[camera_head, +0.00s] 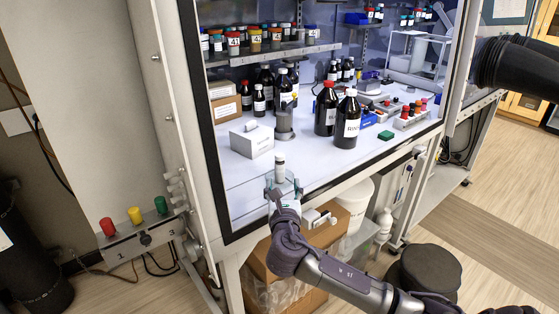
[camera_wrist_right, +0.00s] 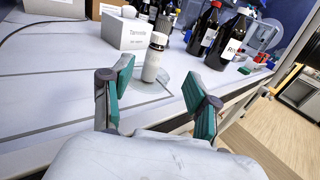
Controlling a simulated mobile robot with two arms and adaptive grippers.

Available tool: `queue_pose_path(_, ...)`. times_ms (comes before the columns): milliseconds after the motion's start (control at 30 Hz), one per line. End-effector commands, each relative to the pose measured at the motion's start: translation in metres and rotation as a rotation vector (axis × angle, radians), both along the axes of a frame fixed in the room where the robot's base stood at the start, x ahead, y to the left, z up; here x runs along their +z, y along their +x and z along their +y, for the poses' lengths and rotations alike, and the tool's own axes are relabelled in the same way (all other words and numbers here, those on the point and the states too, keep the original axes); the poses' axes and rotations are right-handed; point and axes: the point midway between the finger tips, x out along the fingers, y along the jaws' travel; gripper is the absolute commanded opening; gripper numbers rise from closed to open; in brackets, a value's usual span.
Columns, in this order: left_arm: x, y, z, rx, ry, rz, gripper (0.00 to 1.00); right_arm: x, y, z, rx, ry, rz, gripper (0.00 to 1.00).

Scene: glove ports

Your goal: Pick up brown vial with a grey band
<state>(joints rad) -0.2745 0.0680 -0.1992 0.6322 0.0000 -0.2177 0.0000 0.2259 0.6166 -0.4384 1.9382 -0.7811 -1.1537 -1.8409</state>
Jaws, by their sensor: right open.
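A small vial (camera_head: 280,166) stands upright on the white worktop near the front edge of the cabinet. In the right wrist view the vial (camera_wrist_right: 154,57) shows a mostly white label, a pale cap and a darker band below the cap; little of its brown body shows. My right gripper (camera_head: 283,187) is open and empty, just in front of the vial. In the wrist view its teal-padded fingers stand to the left and right of the vial, which is beyond them and apart from both. My left gripper is not in view.
A white box (camera_head: 251,141) stands close behind the vial to the left. A grey cylindrical stand (camera_head: 284,127) and two large dark bottles (camera_head: 326,110) (camera_head: 348,121) are farther back. The cabinet's frame post (camera_head: 205,130) rises at left. The worktop left of the vial is clear.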

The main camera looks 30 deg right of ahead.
Motion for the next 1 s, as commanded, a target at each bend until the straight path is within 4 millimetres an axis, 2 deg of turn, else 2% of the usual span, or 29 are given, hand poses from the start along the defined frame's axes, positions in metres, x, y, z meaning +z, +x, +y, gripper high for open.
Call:
queue_pose_path(133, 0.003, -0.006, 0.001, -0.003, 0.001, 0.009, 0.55, 0.002, 0.017, -0.011, -0.003, -0.002, 0.000, 0.60)
queue_pose_path(300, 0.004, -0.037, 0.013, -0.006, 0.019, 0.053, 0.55, 0.002, 0.047, -0.030, -0.004, -0.001, 0.001, 0.60)
queue_pose_path(433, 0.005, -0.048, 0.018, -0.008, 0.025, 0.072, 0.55, 0.001, 0.064, -0.039, -0.002, 0.000, 0.000, 0.60)
queue_pose_path(567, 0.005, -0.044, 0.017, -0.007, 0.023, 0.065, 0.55, 0.000, 0.071, -0.044, -0.001, 0.001, 0.000, 0.60)
queue_pose_path(667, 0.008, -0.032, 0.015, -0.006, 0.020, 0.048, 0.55, 0.002, 0.078, -0.047, -0.001, 0.001, 0.000, 0.60)
queue_pose_path(800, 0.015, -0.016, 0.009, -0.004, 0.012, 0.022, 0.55, 0.006, 0.096, -0.055, -0.003, 0.001, 0.000, 0.60)
queue_pose_path(1000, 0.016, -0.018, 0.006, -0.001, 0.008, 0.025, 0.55, 0.004, 0.116, -0.067, -0.001, 0.001, 0.000, 0.60)
